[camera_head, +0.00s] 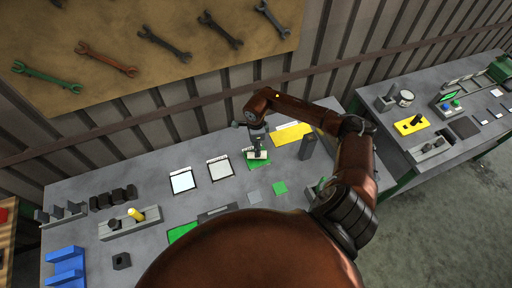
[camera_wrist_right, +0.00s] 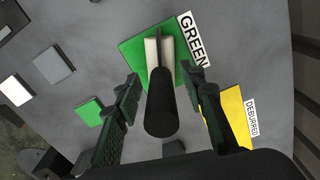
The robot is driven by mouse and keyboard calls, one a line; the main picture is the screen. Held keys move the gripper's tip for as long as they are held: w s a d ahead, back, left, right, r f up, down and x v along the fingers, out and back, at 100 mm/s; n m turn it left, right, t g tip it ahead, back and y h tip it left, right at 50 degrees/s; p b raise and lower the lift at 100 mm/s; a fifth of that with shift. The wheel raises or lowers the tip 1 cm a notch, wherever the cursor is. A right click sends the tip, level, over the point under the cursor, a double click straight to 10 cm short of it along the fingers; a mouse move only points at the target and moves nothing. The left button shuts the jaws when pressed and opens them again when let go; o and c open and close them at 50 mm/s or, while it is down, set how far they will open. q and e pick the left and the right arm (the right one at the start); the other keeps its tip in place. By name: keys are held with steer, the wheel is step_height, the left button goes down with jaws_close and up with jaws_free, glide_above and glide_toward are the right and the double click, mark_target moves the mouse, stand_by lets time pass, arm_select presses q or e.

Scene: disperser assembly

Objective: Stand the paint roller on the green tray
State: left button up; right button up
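The paint roller has a white roller (camera_head: 262,155) and a black handle (camera_wrist_right: 162,110). It stands with its handle up and its white end over the green tray (camera_wrist_right: 131,51), which carries a GREEN label; the white end appears to rest on the tray. In the head view the tray (camera_head: 252,165) is partly covered by the roller. My right gripper (camera_wrist_right: 162,76) is open around the handle, with a finger on each side and visible gaps. In the head view my right gripper (camera_head: 256,142) is just above the tray. My left gripper is not in view.
A yellow tray (camera_head: 290,133) labelled DEBURRED lies right of the green tray, with a dark upright block (camera_head: 307,146) beside it. Two white trays (camera_head: 183,181) lie to the left. A holder with a yellow peg (camera_head: 136,214) and blue part (camera_head: 66,268) stand further left.

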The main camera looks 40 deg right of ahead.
steer(key=shift+r, duration=0.25)
step_height(320, 180, up, 10)
steer(key=shift+w+r+b, duration=0.1)
steer(key=shift+r+b, duration=0.1)
steer(key=shift+b, duration=1.05)
steer(key=shift+r, duration=0.7)
steer(key=shift+a, duration=0.1)
